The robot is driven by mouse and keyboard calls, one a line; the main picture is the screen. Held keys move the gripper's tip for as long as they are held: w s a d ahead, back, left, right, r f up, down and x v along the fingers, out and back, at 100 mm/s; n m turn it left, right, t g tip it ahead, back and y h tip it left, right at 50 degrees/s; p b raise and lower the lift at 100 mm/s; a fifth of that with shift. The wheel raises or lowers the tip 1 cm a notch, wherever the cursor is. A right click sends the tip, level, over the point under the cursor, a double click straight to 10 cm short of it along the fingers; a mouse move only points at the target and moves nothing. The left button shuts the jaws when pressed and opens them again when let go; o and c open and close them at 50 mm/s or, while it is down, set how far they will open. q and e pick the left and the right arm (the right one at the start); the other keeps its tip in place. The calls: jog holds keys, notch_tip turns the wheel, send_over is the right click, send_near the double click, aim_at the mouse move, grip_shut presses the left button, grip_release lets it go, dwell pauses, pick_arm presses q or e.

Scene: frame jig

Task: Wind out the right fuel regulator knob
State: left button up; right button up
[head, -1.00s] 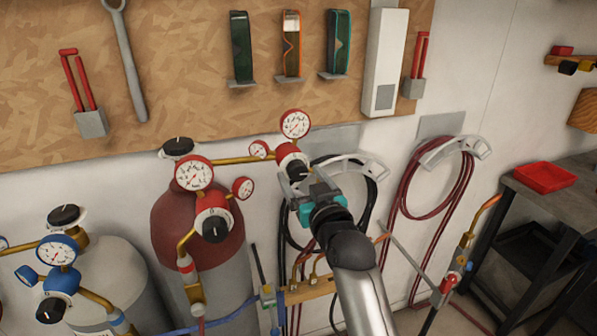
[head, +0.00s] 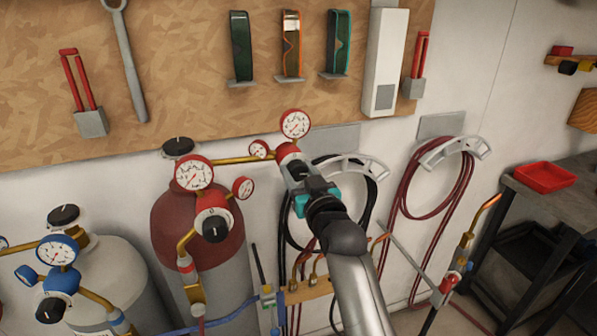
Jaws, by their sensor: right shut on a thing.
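The right fuel regulator (head: 287,151) is on the wall end of a brass pipe, with a red-rimmed gauge (head: 294,124) above it and a smaller gauge (head: 258,150) to its left. Its knob points down toward me and is now mostly hidden by my right gripper. My right gripper (head: 299,173) is shut on this knob, with its arm coming up from the bottom of the view. My left gripper is not in view.
A red cylinder (head: 180,232) stands to the left with its own red regulator (head: 210,207) and gauges. A blue regulator (head: 58,280) is at far left. A black hose (head: 372,215) and a red hose (head: 466,185) hang on wall hooks. A torch (head: 460,260) is to the right.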

grip_shut()
jog(key=n+p, duration=0.1)
jog(key=n, duration=0.1)
jog(key=shift+n+p, duration=0.3)
jog(key=shift+p, duration=0.1)
jog(key=n+p, duration=0.1)
jog(key=n, duration=0.2)
jog(key=shift+n+p, duration=0.3)
jog(key=shift+p, duration=0.1)
jog(key=n+p, duration=0.1)
jog(key=n, duration=0.4)
jog(key=shift+p, duration=0.35)
jog(key=n, duration=0.5)
jog(key=shift+a+f+n+p, duration=0.1)
jog(key=shift+n+p, duration=0.3)
